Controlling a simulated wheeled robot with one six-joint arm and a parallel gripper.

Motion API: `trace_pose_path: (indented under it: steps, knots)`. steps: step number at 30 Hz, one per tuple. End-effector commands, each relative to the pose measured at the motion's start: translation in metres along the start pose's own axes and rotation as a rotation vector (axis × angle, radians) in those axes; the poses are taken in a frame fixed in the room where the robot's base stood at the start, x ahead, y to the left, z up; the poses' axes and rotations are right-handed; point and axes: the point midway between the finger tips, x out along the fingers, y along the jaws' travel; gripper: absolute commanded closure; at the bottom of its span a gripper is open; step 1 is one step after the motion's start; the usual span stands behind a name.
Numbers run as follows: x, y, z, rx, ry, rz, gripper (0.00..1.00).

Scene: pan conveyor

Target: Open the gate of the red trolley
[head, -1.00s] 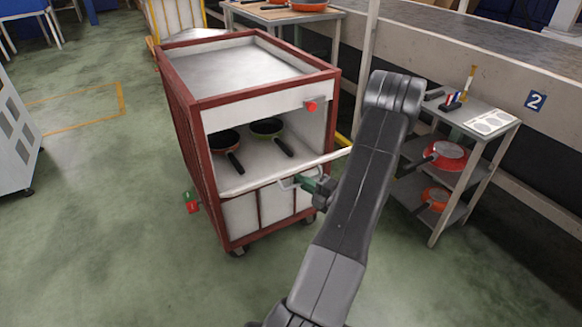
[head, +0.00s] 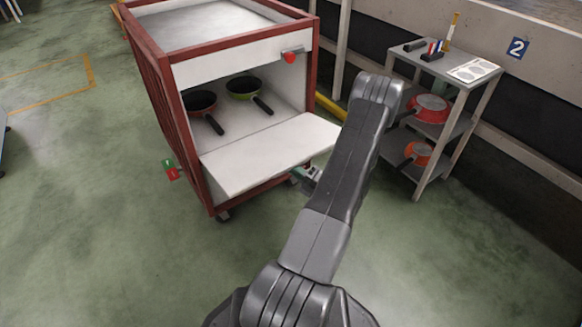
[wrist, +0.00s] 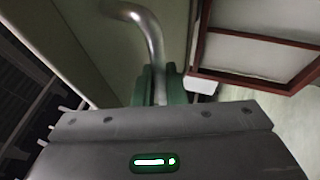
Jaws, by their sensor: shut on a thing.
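The red trolley (head: 308,60) has a red frame and white panels. Its white gate (head: 270,155) is folded outward and down from the front, with its broad inner face showing and the opening above it clear. My gripper (head: 308,176) is below the gate's outer right part, mostly hidden by my arm and the gate. In the wrist view, the green fingers (wrist: 155,88) are shut on a bent metal handle (wrist: 150,35). A red latch piece (head: 290,57) is on the panel above the opening.
Two pans, one red (head: 201,103) and one green (head: 243,88), sit inside the trolley behind the gate. A grey shelf rack (head: 420,195) with red pans stands to the right.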

Motion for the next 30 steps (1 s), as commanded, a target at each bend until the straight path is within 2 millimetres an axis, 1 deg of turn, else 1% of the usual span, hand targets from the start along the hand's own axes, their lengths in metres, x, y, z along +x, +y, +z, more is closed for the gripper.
trace_pose_path:
  steps: [9,10,12,13,20,23,26,29,30]
  knots:
    - [0.001,0.001,0.000,-0.001,0.001,0.004,1.00]
    - [0.001,0.001,0.000,-0.001,0.001,0.003,0.87]
    - [0.001,0.001,0.000,-0.001,0.001,0.003,0.74]
    - [0.001,0.001,0.000,-0.001,0.001,0.003,0.68]
    - [0.000,0.001,0.001,-0.001,0.000,0.003,0.68]
    - [-0.003,0.002,0.001,-0.002,-0.001,0.003,0.68]
    - [-0.013,0.002,0.002,-0.001,-0.003,0.002,0.68]
    - [-0.031,0.003,0.001,0.000,-0.005,0.002,0.68]
    - [-0.040,0.003,0.002,-0.001,-0.006,0.002,0.68]
